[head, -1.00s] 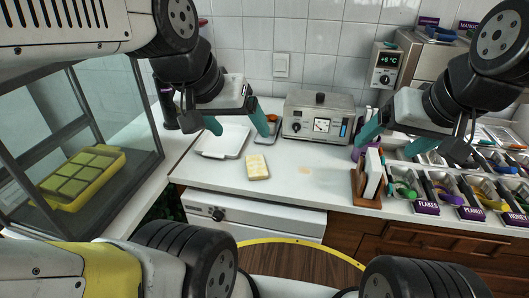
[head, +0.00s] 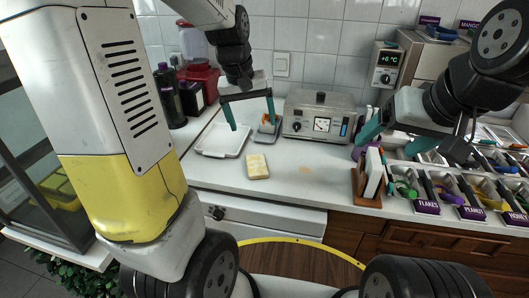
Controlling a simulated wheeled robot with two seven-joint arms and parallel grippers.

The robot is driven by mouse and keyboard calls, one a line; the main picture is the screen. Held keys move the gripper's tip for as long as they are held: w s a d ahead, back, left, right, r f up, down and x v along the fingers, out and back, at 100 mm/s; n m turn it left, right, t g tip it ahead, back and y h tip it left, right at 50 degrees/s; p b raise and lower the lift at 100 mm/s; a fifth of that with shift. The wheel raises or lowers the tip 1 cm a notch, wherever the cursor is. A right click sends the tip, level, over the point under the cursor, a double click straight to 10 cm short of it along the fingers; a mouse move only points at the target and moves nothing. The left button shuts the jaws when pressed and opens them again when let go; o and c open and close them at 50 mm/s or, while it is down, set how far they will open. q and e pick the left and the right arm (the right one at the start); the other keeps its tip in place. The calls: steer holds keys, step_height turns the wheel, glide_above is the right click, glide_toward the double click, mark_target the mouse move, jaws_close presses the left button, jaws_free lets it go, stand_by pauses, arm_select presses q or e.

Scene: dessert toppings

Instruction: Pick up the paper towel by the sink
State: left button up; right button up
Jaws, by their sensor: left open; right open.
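I cannot make out a paper towel roll or a sink in the head view. A small pale yellow block (head: 257,166), which may be a folded towel or a sponge, lies on the white counter near its front edge. My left gripper (head: 252,124) is open and empty, fingers pointing down, above the counter and behind the block, near the white tray (head: 222,141). My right gripper (head: 389,143) is open at the right, near the wooden holder with white cards (head: 372,172), with nothing seen between its fingers.
A metal appliance with a dial (head: 318,118) stands against the tiled wall. Topping bins with purple labels (head: 426,207) fill the right side. Dark bottles (head: 170,95) and a red container (head: 200,82) stand at the back left. Counter around the block is clear.

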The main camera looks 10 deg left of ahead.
mark_target(256, 163)
arm_select(q)
steer(key=w+f, duration=0.2)
steer(key=f, duration=0.2)
steer(key=w+f+n+g+y, duration=0.1)
steer(key=w+f, duration=0.2)
steer(key=f, duration=0.2)
steer(key=w+a+f+g, duration=0.1)
steer(key=w+f, duration=0.2)
steer(key=f, duration=0.1)
steer(key=shift+f+n, duration=0.2)
steer(key=shift+n, duration=0.1)
step_height(256, 163, down, 8)
steer(key=shift+w+r, duration=0.1)
steer(key=shift+c, duration=0.2)
steer(key=c, duration=1.5)
steer(key=shift+r, duration=0.1)
